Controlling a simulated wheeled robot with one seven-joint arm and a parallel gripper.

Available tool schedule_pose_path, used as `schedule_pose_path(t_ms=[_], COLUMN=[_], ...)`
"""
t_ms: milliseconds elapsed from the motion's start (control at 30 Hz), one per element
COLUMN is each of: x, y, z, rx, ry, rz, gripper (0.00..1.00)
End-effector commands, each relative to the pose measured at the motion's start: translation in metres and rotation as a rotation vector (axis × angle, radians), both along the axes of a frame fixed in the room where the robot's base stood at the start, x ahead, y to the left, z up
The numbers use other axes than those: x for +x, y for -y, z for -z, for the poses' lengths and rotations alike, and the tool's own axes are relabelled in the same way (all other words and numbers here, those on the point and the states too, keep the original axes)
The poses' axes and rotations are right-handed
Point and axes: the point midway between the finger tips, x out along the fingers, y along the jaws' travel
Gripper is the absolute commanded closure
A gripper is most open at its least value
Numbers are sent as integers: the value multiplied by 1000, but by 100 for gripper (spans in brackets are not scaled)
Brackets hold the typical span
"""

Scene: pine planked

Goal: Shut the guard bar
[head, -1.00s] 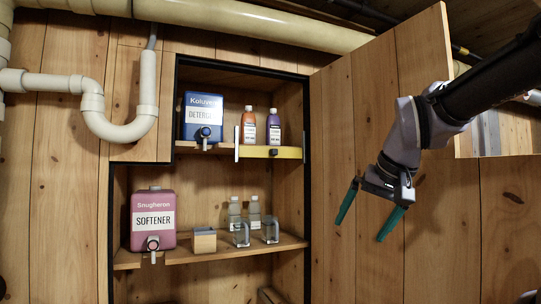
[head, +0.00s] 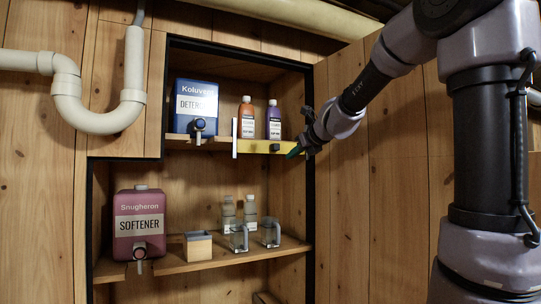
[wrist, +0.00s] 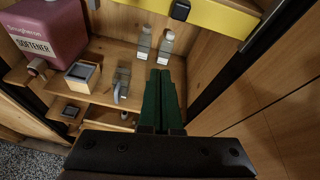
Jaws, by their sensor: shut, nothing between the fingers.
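The guard bar (head: 258,146) is a yellow strip along the right part of the upper shelf's front edge, with a black knob (head: 275,148). Its left end is beside a white upright piece (head: 235,137); its right end is partly behind my gripper. In the wrist view the yellow bar (wrist: 222,16) and the knob (wrist: 181,10) are at the top edge, cut off. My gripper (head: 291,154) has its green fingers at the bar's right end, right of the knob. In the wrist view the fingers (wrist: 159,75) are together and empty. I cannot tell whether they touch the bar.
A blue detergent box (head: 196,106), an orange bottle (head: 247,118) and a purple bottle (head: 273,121) stand on the upper shelf. The lower shelf holds a pink softener box (head: 139,225), a small wooden box (head: 197,245), clear bottles and mugs. The open wooden door (head: 345,200) is at right.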

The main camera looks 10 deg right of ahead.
Motion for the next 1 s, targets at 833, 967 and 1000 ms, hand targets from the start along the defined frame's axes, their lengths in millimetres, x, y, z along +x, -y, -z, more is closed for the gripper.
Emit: schedule_pose_path(t_ms=[833, 967, 1000], x=[109, 108, 108], y=[-25, -25, -25], z=[21, 11, 8], rx=[146, 145, 144], ry=[-23, -25, -25], rz=[77, 78, 79], gripper=[100, 100, 100])
